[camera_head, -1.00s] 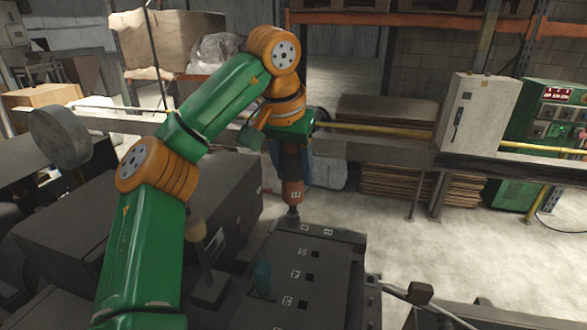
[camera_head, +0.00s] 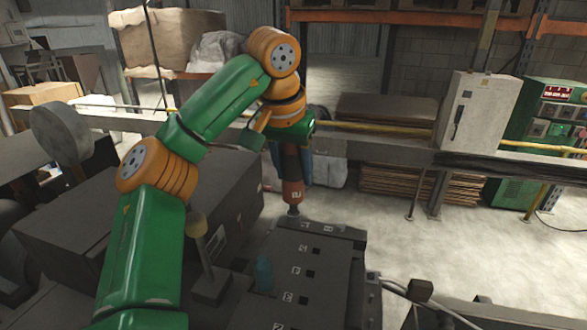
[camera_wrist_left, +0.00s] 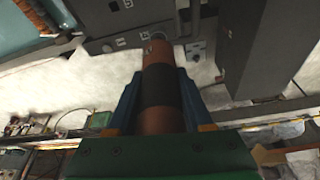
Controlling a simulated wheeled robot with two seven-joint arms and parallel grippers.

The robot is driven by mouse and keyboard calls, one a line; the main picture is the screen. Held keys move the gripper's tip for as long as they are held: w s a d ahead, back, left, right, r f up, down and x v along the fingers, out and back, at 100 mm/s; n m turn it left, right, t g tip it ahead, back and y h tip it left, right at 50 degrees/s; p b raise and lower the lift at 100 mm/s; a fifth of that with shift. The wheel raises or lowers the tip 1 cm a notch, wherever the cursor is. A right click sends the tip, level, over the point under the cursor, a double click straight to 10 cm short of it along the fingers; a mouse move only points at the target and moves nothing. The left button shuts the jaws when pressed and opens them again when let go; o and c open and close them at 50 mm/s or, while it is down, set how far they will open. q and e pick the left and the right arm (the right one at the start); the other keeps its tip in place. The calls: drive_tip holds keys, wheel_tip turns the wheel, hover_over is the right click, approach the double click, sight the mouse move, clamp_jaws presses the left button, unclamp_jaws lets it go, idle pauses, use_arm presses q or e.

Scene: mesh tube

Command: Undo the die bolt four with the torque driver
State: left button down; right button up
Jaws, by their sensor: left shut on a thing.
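My left gripper (camera_head: 290,165) is shut on the torque driver (camera_head: 292,192), an orange-red tool with a black band. The driver hangs upright, and its lower tip meets the far end of the dark die block (camera_head: 325,265). Whether the tip sits on a bolt cannot be made out. In the left wrist view the driver (camera_wrist_left: 160,118) lies between the two blue fingers (camera_wrist_left: 160,95), its far end at the block (camera_wrist_left: 118,38). The block's top has several small square holes with white labels, too small to read. My right gripper is not in view.
A dark box-like machine (camera_head: 140,205) and a mallet-like post (camera_head: 205,262) are to the left. A grey hose (camera_head: 400,290) runs off the block's right. Open floor lies to the right.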

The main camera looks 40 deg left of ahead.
use_arm(q)
drive_tip(key=shift+s+f, duration=0.15)
drive_tip(key=shift+d+r, duration=0.1)
drive_tip(key=shift+r, duration=0.1)
idle(0.4)
drive_tip(key=shift+w+a+r, duration=0.1)
drive_tip(key=shift+w+r, duration=0.05)
drive_tip(key=shift+r, duration=0.45)
drive_tip(key=shift+w+a+r, duration=0.1)
drive_tip(key=shift+w+r, duration=0.05)
drive_tip(key=shift+r, duration=0.4)
drive_tip(key=v, duration=0.3)
drive_tip(key=shift+w+r, duration=0.3)
drive_tip(key=shift+r, duration=0.2)
drive_tip(key=shift+a, duration=0.1)
